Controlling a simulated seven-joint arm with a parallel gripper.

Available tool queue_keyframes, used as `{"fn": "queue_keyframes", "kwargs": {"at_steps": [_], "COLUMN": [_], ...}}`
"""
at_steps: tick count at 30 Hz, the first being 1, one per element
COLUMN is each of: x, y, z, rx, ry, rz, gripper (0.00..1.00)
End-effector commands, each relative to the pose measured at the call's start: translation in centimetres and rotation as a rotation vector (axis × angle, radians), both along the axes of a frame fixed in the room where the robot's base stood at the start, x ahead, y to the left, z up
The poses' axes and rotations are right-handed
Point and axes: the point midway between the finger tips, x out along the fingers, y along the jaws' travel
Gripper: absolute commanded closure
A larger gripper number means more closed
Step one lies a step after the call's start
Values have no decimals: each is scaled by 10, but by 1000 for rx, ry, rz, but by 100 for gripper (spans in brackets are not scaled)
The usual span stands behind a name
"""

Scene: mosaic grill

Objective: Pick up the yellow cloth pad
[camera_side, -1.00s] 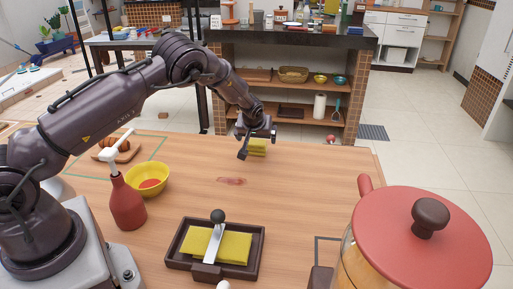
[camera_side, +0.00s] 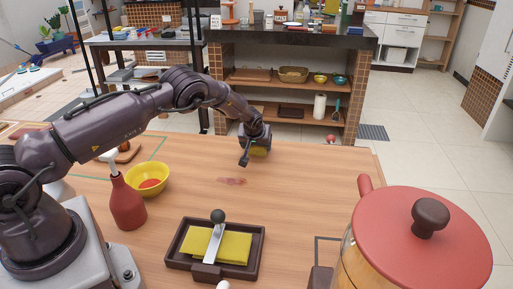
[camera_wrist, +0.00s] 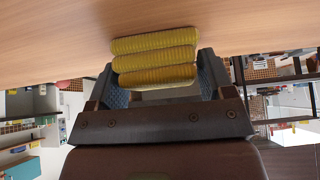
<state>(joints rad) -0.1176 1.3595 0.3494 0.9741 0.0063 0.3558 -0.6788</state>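A stack of yellow ribbed cloth pads (camera_side: 259,152) sits near the far edge of the wooden table. In the wrist view, its layers (camera_wrist: 155,47) show at the top against the tabletop. My gripper (camera_wrist: 161,78) is open, with one finger on each side of the nearest pad. Whether the fingers touch the pad I cannot tell. In the side view, my gripper (camera_side: 253,155) is down at the stack and hides most of it. Another yellow cloth (camera_side: 236,248) lies in a dark tray (camera_side: 188,264) under a metal piece with a black knob.
A red bottle (camera_side: 127,204) and a yellow bowl (camera_side: 148,180) stand near my arm's base. A large pot with a red lid (camera_side: 425,235) fills the front right. The table's middle is mostly clear around a small reddish mark (camera_side: 232,182).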

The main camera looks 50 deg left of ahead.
Motion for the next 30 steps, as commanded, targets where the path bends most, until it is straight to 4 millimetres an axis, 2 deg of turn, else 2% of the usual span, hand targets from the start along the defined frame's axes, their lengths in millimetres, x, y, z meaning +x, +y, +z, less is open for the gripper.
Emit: {"fn": "queue_keyframes", "kwargs": {"at_steps": [1, 3, 11, 16, 21, 25, 30], "x": [0, 0, 0, 1, 1, -16, -44], "y": [0, 0, 0, 0, 0, -7, -17], "z": [0, 0, 1, 9, 35, 53, 90], "rx": [0, 0, 1, 0, 0, -1, -1], "ry": [0, 0, -1, -2, -4, -1, -3], "rz": [0, 0, 0, 0, 1, 0, 1], "gripper": [37, 49, 49, 49, 49, 49, 49]}}
